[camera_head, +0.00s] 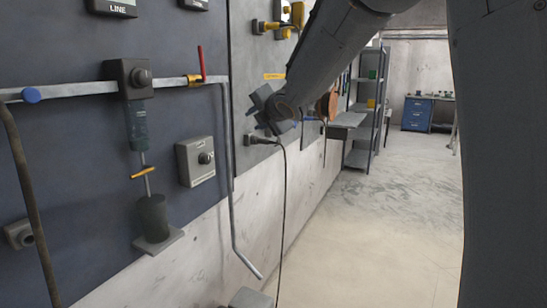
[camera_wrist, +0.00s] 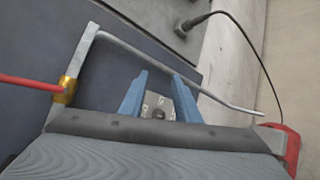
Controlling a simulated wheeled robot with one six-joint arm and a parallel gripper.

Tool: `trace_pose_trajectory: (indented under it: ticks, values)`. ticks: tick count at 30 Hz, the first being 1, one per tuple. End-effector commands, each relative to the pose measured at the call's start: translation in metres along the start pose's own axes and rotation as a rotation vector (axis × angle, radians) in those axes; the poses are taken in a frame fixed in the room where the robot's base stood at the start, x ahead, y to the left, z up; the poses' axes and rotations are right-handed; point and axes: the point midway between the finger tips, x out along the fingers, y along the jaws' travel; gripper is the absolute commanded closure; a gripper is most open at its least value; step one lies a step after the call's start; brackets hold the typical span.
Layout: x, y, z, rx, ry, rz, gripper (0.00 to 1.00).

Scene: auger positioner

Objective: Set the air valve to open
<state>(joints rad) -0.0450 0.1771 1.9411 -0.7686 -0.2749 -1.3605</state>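The air valve (camera_head: 194,79) is a brass body on the horizontal grey pipe, near the pipe's right-hand bend. Its red lever (camera_head: 201,62) points up, across the pipe. In the wrist view the brass body (camera_wrist: 66,90) and red lever (camera_wrist: 30,82) are at the left edge. My gripper (camera_wrist: 160,76) shows as two blue fingers, apart with nothing held between them. The fingers are to the right of the valve in that view, apart from it.
The pipe (camera_head: 229,150) bends down along the panel. A black cable (camera_head: 283,200) hangs from a wall socket. The floor (camera_head: 390,235) at right is clear.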

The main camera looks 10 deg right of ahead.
Motion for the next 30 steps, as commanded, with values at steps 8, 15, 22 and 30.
trace_pose_trajectory:
  ticks: [8,15,22,30]
  values:
    - [-0.007,-0.050,-0.009,0.206,-0.024,-0.112,0.71]
    - [-0.015,-0.088,-0.017,0.368,-0.051,-0.199,0.71]
    - [-0.022,-0.110,-0.023,0.460,-0.070,-0.249,0.71]
    - [-0.023,-0.114,-0.024,0.482,-0.075,-0.261,0.71]
